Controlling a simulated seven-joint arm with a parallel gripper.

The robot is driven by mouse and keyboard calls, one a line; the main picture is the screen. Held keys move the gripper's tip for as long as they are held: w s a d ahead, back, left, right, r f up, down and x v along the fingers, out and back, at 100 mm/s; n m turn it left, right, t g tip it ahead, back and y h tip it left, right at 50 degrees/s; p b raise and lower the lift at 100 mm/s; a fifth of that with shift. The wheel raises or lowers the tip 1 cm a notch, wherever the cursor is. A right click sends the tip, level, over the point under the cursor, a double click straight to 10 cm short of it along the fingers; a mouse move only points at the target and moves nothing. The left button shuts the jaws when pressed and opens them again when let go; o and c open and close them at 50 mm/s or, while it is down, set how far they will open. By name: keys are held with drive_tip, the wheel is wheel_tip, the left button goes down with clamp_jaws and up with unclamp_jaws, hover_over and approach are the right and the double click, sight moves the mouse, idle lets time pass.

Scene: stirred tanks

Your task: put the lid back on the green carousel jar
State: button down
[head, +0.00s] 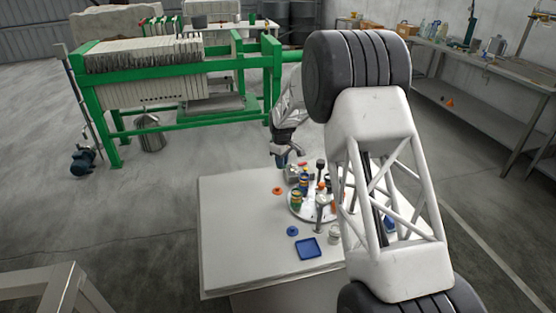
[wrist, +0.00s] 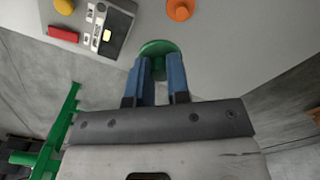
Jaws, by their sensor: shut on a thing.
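A green lid (wrist: 158,47) is between the blue fingers of my gripper (wrist: 160,68) in the wrist view, above the white table top. In the head view my gripper (head: 282,162) is at the table's far edge, left of the carousel (head: 309,213); the lid is too small to tell there. The carousel is a pale round disc with several small coloured jars (head: 297,197) on it. Part of it is hidden behind my arm link. I cannot tell for sure which jar is the green one.
An orange lid (head: 278,191), a blue lid (head: 292,231) and a blue tray (head: 307,249) lie on the white table (head: 235,235). The table's left side is clear.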

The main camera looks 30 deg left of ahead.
sight(297, 191)
drive_tip(key=s+d+r+m, duration=0.2)
drive_tip(key=s+d, duration=0.4)
drive_tip(key=d, duration=0.4)
drive_tip(key=shift+s+d+r, duration=0.35)
drive_tip(key=shift+s+r, duration=0.05)
drive_tip(key=shift+r, duration=0.25)
drive_tip(key=shift+f, duration=0.2)
drive_tip(key=shift+f, duration=3)
drive_tip(key=shift+f, duration=0.2)
idle(0.5)
drive_tip(key=c, duration=0.5)
unclamp_jaws()
drive_tip(key=shift+r, duration=0.25)
